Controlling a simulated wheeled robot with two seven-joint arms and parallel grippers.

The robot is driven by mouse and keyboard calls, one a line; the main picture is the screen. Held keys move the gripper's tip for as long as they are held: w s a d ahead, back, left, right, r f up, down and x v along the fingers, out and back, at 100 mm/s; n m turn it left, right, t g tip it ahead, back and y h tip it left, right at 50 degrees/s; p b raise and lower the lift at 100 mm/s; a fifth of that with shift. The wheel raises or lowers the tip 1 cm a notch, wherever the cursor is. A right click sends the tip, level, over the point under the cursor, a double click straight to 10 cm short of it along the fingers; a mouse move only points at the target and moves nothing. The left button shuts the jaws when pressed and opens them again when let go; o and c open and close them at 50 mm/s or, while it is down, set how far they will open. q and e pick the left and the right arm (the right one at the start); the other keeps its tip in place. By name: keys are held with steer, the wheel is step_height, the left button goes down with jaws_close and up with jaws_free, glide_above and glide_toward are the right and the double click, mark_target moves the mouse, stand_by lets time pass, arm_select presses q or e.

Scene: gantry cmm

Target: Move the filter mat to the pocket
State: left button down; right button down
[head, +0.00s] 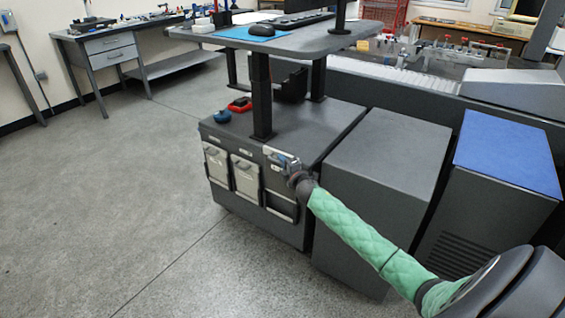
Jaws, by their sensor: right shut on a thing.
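My right gripper (291,165) is at the front top edge of the dark cabinet, above its right-hand pocket. It is shut on a small, thin, pale grey thing (271,151), which I take to be the filter mat. Little of it shows, and I cannot tell its full shape or whether it touches the cabinet. The right-hand pocket (281,207) on the cabinet front looks dark. Two pockets to its left hold light grey panels (217,166) (245,180). My left gripper is not in view.
The dark cabinet top (315,128) carries a blue item (222,115), a red item (239,104) and a desk post (261,98). A raised desk (300,42) stands above it. Grey and blue-topped housings (385,150) (508,152) stand right. The floor left is clear.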

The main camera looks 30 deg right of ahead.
mark_target(277, 164)
steer(key=shift+f+b, duration=0.7)
steer(key=shift+f, duration=0.35)
steer(key=shift+p, duration=0.3)
stand_by(0.5)
steer(key=shift+f, duration=0.25)
steer(key=shift+f+b, duration=0.3)
steer(key=shift+b, duration=0.05)
steer(key=shift+d+f, duration=0.1)
stand_by(0.4)
steer(key=shift+f+b, duration=0.4)
steer(key=shift+f, duration=0.2)
